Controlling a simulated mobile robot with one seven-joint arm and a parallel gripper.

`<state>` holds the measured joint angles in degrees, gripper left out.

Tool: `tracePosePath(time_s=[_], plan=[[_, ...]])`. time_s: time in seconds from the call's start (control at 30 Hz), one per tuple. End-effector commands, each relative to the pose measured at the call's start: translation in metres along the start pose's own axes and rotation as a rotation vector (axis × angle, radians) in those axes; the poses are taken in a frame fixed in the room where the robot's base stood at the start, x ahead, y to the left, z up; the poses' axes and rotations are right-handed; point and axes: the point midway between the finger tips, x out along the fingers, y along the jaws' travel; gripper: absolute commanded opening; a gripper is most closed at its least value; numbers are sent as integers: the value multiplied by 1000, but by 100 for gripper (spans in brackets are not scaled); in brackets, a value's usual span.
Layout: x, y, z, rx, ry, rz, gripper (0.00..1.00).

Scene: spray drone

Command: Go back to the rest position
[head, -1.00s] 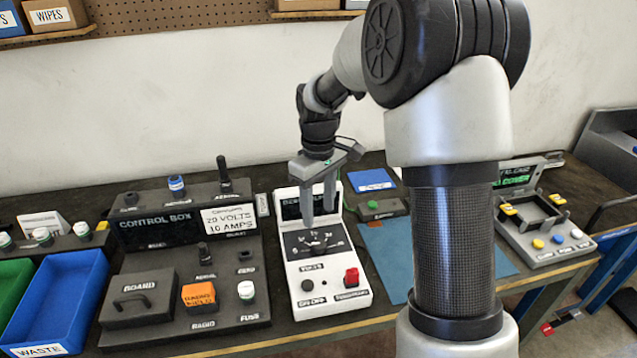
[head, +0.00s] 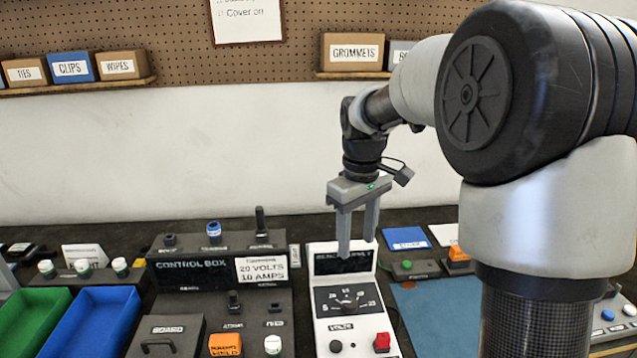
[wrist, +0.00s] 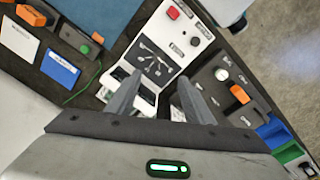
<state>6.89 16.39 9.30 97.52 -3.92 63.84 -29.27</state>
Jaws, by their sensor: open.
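My gripper (head: 357,240) hangs fingers down in the head view, above the back end of the white bench supply (head: 352,330). Its two grey fingers are apart with nothing between them. In the wrist view the open fingers (wrist: 155,105) point toward the white bench supply (wrist: 160,52), which has a dial, a red switch and a black knob. The fingertips look clear of the supply, though the exact gap is hard to judge.
The black control box (head: 205,272) stands left of the supply. Blue (head: 105,310) and green (head: 30,310) bins lie further left. A blue mat (head: 435,310) lies to the right. Shelf boxes, including grommets (head: 353,52), hang on the back wall. The space around the gripper is open.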

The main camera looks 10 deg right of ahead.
Motion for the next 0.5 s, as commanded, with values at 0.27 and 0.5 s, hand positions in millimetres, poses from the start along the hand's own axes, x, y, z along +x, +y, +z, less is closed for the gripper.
tracePosePath(time_s=[0.27, 0.5], plan=[[-91, -45, 73, 207, 141, 103, 47], [-126, -86, 141, 401, 294, 136, 47]])
